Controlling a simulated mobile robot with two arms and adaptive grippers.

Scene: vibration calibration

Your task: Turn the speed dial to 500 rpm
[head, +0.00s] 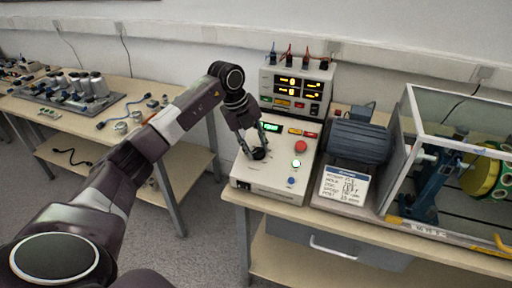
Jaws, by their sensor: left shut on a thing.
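The speed dial (259,154) is a small black knob on the sloped top of a cream control box (270,187). My left gripper (256,153) reaches down over the box with its fingers shut on the dial, hiding part of it. A small green display (269,127) is lit just behind the dial; its digits are too small to read. To the right of the dial are a red button (300,146), a lit green button (296,163) and a blue button (291,181). My right gripper is not in view.
A power supply (296,84) with lit readouts stands behind the box. A motor (357,141), a note card (344,186) and a clear-walled guard (455,130) stand to the right. Another bench (75,117) with parts is at the left, with a floor gap between.

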